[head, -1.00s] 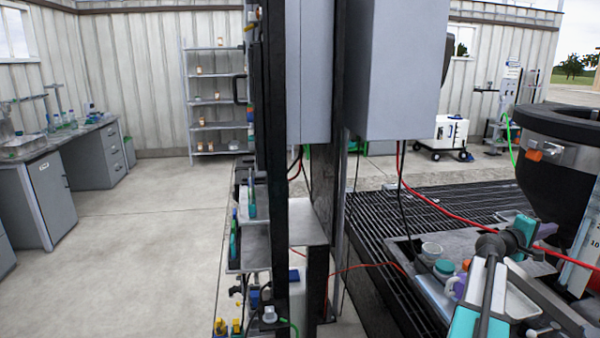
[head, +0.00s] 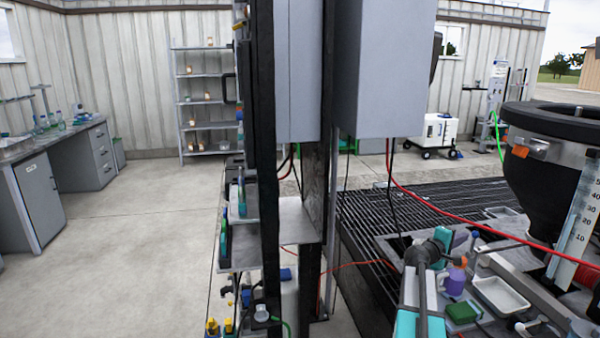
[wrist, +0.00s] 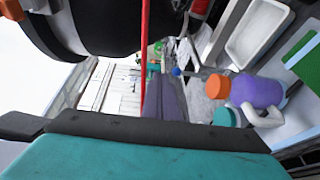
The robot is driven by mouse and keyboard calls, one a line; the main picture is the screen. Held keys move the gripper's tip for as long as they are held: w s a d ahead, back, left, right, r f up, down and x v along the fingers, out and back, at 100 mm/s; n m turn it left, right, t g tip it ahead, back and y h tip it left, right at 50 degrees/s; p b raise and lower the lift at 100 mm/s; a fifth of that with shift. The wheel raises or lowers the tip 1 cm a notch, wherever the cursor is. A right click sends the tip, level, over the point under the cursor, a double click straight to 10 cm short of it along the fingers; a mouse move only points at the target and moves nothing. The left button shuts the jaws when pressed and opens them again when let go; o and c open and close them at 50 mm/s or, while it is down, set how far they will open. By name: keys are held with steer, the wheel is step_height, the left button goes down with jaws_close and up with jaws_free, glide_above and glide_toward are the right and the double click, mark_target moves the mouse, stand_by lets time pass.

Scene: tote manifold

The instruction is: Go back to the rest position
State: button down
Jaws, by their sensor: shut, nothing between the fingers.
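My gripper (wrist: 150,125) fills the lower part of the wrist view as a teal and dark band, shut, with nothing seen held in it. In the head view my teal-and-grey arm rises from the bottom, right of centre, to a dark joint. Its teal end (head: 443,238) is over the grey work surface, left of the black hopper. The fingertips are too small to make out there. No rest position is marked in either view.
A purple bottle (head: 455,278), green block (head: 463,311) and white tray (head: 500,296) are close to my arm. A red hose (head: 470,222) crosses above them. The black hopper (head: 545,185) stands right; a dark post (head: 265,180) and grey cabinets (head: 382,70) stand left.

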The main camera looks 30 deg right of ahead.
steer(key=w+a+f+n+t+y, duration=0.2)
steer(key=w+a+f, duration=0.6)
steer(key=a+f, duration=0.35)
steer(key=w+a+f+n+y, duration=0.15)
steer(key=a+f+y, duration=0.35)
steer(key=a+f, duration=2.1)
steer(key=s+a+f+m+g+y+b, duration=0.1)
steer(key=s+a+f+g+y, duration=0.1)
steer(key=s+a+f, duration=0.6)
steer(key=s+a+f+g+y, duration=0.2)
steer(key=s+a+f, duration=0.5)
steer(key=a, duration=0.4)
steer(key=s+a+f+m+g+y, duration=0.1)
steer(key=s+a+m+g+y, duration=0.1)
steer(key=s+a, duration=0.5)
steer(key=s+a+f+m+g+y, duration=0.2)
steer(key=s+a, duration=0.5)
steer(key=s, duration=0.4)
steer(key=shift+a+g+y, duration=0.35)
steer(key=shift+g+y, duration=0.25)
steer(key=shift+y, duration=0.3)
steer(key=shift+f, duration=0.1)
